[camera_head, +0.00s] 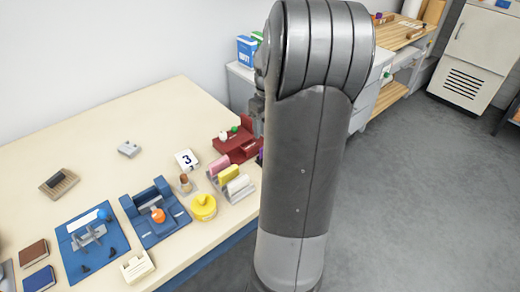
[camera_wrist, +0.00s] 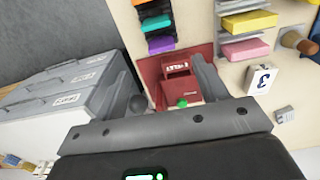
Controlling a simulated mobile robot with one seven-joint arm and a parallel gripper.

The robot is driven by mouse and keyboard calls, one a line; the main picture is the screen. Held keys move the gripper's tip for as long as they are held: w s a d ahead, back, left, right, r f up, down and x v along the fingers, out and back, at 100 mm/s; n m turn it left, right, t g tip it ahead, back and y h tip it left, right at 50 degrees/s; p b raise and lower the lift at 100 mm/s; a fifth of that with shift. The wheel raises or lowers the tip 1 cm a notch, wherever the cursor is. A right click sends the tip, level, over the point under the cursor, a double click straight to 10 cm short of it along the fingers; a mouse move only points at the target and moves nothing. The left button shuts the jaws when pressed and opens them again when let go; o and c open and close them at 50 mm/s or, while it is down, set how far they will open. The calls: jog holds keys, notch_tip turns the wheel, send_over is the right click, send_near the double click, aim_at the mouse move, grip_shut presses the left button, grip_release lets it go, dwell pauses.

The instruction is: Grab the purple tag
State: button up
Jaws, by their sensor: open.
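The purple tag (camera_wrist: 160,44) lies at the end of a row with a teal tag (camera_wrist: 156,22) and an orange one (camera_wrist: 140,2) in a dark holder, at the top of the wrist view. In the head view a small purple bit (camera_head: 261,154) shows at the table's right edge, the rest hidden behind my arm. My arm hides most of my gripper in the head view.
The red stand (camera_head: 228,142) has a green knob and a white one. A rack (camera_head: 240,191) of pink, yellow and white blocks stands beside it. A white card marked 3 (camera_head: 187,160) is near. Grey drawers (camera_wrist: 75,75) stand beyond the table edge. The table's back left is mostly clear.

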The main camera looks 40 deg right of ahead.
jog(key=shift+w+f, duration=0.15)
jog(key=shift+f, duration=1.7)
jog(key=shift+w+f, duration=0.15)
jog(key=shift+f, duration=1.65)
jog(key=shift+w+f, duration=0.15)
jog(key=shift+f, duration=1.7)
jog(key=c, duration=1)
